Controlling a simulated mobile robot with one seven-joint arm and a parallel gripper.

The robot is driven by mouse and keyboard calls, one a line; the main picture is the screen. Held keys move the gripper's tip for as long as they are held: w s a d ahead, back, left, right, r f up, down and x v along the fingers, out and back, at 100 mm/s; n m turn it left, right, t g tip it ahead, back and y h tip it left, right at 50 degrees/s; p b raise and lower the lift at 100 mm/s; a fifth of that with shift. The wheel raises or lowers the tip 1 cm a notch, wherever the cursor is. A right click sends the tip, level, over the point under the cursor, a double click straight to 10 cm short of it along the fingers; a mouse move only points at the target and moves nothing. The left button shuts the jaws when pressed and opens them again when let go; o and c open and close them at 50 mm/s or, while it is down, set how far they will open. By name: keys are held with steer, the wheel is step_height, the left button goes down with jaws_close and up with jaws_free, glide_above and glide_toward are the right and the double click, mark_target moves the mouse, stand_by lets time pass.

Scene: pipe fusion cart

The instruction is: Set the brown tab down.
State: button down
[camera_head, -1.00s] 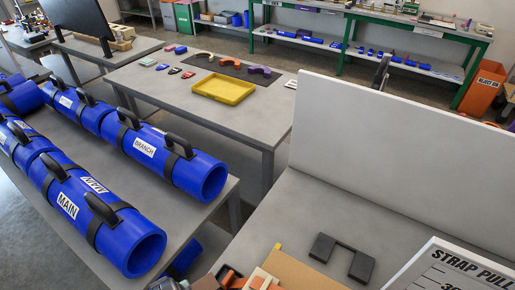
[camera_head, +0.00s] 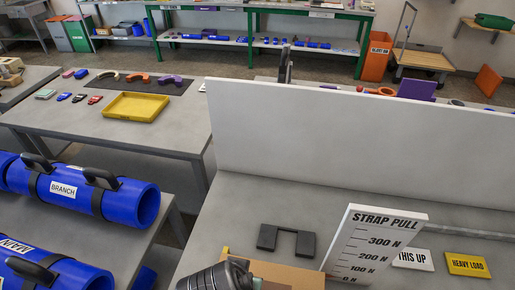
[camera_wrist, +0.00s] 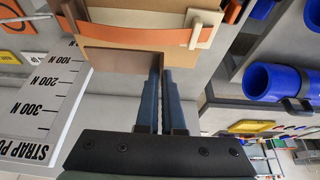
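My gripper (camera_wrist: 157,72) shows in the wrist view with its two blue fingers close together. A flat brown tab (camera_wrist: 118,60) reaches the fingertips, and its edge appears pinched between them. Behind it is a cardboard box (camera_wrist: 140,34) with an orange strap (camera_wrist: 115,32) and a tan buckle (camera_wrist: 200,29) across it. Whether the tab touches the box I cannot tell. In the head view the cardboard box (camera_head: 285,275) shows at the bottom edge beside a dark part of my arm; the fingertips and the tab are not visible there.
A dark U-shaped bracket (camera_head: 287,242) lies on the grey bench behind the box. A STRAP PULL scale board (camera_head: 372,250) stands to its right, with a yellow HEAVY LOAD sign (camera_head: 467,265) farther right. A white panel (camera_head: 350,140) rises behind. Blue pipes (camera_head: 90,190) lie left.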

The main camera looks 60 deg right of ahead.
step_height(320, 180, down, 9)
steer(key=shift+f+p, duration=0.2)
steer(key=shift+p, duration=0.15)
steer(key=shift+f, duration=0.1)
steer(key=c, duration=1)
jaws_free()
steer(key=shift+c, duration=0.2)
steer(key=v, duration=1.2)
steer(key=shift+w+r, duration=0.1)
steer(key=shift+r, duration=0.1)
